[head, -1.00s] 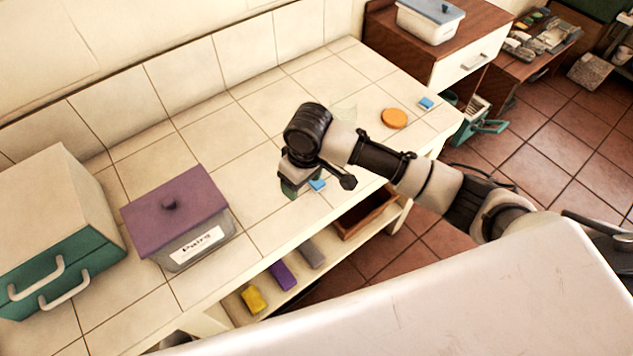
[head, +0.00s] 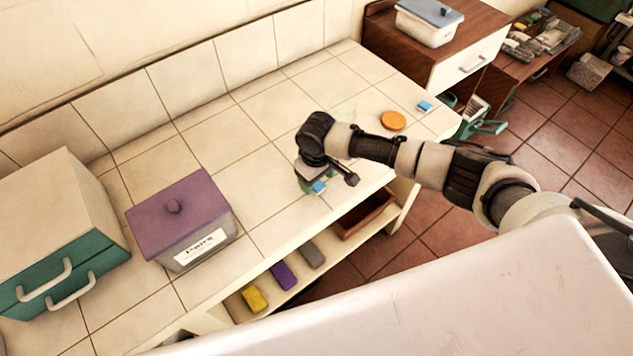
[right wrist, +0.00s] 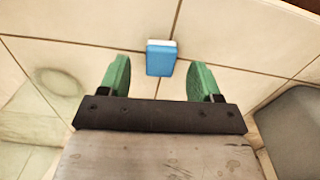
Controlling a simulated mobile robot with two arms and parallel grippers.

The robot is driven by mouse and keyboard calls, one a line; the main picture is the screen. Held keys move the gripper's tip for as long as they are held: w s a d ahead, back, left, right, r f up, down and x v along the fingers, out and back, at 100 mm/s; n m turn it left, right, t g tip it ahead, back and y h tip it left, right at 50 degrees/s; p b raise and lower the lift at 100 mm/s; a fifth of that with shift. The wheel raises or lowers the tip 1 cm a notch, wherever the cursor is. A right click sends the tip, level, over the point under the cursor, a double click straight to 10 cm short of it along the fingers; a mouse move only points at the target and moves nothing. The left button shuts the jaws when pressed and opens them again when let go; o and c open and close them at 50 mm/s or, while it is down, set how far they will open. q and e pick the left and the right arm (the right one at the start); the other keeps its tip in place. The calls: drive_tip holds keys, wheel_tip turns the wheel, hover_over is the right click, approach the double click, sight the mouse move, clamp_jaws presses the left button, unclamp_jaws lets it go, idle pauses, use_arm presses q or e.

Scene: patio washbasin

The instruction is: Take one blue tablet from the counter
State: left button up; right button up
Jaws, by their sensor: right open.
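One blue tablet (head: 319,187) with a pale edge lies on the tiled counter (head: 262,205) near its front edge. My right gripper (head: 311,186) is open and low over the counter, right by this tablet. In the right wrist view the tablet (right wrist: 160,61) lies between and slightly beyond the green fingertips (right wrist: 159,80), with a gap on each side. A second blue tablet (head: 425,106) lies at the counter's right end. My left gripper is not in view.
An orange disc (head: 392,121) lies near the second tablet. A purple-lidded box (head: 180,215) and a teal and cream case (head: 65,240) stand on the left. Yellow, purple and grey blocks (head: 283,275) lie on the shelf below. A faint transparent thing (right wrist: 58,82) shows in the wrist view.

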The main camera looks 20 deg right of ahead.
drive_tip(key=shift+f, duration=1.05)
drive_tip(key=shift+c, duration=0.2)
drive_tip(key=c, duration=1)
drive_tip(key=shift+r, duration=0.1)
